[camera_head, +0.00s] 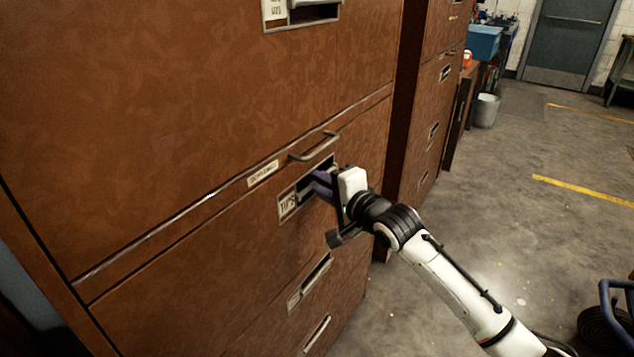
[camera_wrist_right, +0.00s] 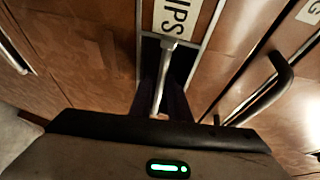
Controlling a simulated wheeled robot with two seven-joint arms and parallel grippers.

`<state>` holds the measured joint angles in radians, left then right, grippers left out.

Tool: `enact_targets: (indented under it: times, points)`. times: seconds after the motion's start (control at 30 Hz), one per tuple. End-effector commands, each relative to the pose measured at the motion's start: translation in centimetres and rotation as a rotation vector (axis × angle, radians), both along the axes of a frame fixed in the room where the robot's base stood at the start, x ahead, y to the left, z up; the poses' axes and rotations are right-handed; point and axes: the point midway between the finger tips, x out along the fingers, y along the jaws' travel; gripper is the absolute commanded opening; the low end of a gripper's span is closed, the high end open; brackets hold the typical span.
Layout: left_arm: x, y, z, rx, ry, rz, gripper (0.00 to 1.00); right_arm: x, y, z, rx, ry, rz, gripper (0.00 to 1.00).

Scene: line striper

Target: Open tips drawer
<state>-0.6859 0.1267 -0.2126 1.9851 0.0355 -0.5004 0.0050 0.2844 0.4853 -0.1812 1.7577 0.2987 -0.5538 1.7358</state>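The tips drawer (camera_head: 240,262) is a brown cabinet drawer with a white "TIPS" label (camera_head: 288,206); its front looks flush, so it appears shut. The label also shows in the right wrist view (camera_wrist_right: 178,17). Beside it is a recessed pull with a metal handle bar (camera_wrist_right: 163,78). My right gripper (camera_head: 320,186) is at this recess, its dark purple fingers reaching in close around the bar. In the right wrist view the bar runs between the fingers (camera_wrist_right: 165,100); whether they grip it is unclear. My left gripper is not in view.
A protruding bar handle (camera_head: 314,146) sits just above the tips drawer, near my gripper. More drawers (camera_head: 310,283) lie below. A second brown cabinet (camera_head: 432,110) stands beyond. Concrete floor (camera_head: 520,250) at right is mostly clear, with a dark blue frame (camera_head: 612,315) at the edge.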

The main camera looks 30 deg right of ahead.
Motion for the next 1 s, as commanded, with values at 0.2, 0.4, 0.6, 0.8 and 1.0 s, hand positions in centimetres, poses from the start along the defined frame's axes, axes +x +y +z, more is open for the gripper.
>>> enact_targets:
  times: [0.2, 0.4, 0.6, 0.8, 1.0]
  points:
    - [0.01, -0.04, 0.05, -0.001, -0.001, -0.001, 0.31, -0.03, 0.02, -0.02, 0.000, 0.000, 0.000, 0.06]
    - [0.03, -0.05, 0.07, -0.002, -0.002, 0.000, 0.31, -0.05, 0.00, -0.03, 0.000, 0.001, 0.000, 0.00]
    - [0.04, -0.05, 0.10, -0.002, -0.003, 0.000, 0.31, -0.06, 0.00, -0.04, 0.000, 0.001, 0.000, 0.00]
    - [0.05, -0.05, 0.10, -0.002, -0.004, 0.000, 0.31, -0.06, -0.01, -0.05, 0.000, 0.001, 0.000, 0.00]
    - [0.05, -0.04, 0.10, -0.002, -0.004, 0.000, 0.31, -0.06, -0.01, -0.07, -0.001, 0.002, 0.000, 0.00]
